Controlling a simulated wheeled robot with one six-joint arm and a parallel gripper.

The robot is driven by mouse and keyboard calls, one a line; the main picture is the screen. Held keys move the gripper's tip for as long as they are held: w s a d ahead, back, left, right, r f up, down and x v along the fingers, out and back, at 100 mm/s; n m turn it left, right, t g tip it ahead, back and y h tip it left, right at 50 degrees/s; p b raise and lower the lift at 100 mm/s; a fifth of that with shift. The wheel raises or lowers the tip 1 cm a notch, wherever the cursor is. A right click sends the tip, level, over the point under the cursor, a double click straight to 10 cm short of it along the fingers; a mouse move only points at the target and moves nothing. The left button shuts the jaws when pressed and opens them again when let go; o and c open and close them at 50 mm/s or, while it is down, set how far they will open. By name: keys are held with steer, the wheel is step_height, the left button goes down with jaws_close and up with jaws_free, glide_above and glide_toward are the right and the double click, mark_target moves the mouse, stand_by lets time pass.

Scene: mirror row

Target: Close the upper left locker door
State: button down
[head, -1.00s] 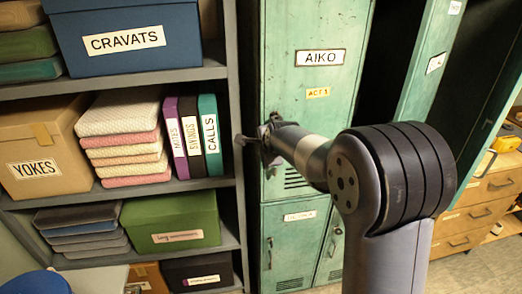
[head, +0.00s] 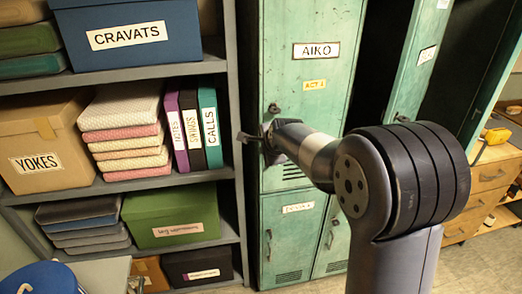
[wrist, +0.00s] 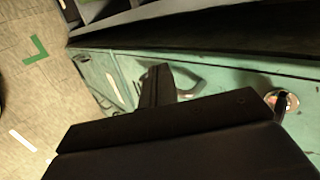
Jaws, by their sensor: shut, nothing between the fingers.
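The upper left locker door (head: 312,130), green and labelled AIKO, appears flush or nearly flush with its frame in the head view; a small gap cannot be ruled out. Its dark handle (head: 273,109) sits near its left edge, just above my gripper (head: 254,139). My gripper is shut and empty at the door's left edge, partly hidden by my wrist. In the wrist view my gripper (wrist: 157,85) is dark against the green locker front, with a round metal fitting (wrist: 285,100) to its right. Whether the fingers touch the door cannot be told.
A grey shelf (head: 150,72) with boxes and folders stands close on the left. Lower locker doors (head: 292,240) appear shut below. On the right, another upper door (head: 418,60) stands open. A wooden drawer unit (head: 487,185) is at the far right.

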steer(key=b+v, duration=0.2)
steer(key=v, duration=0.7)
steer(key=shift+s+a+r, duration=0.15)
steer(key=shift+s+a, duration=0.05)
steer(key=shift+a, duration=0.1)
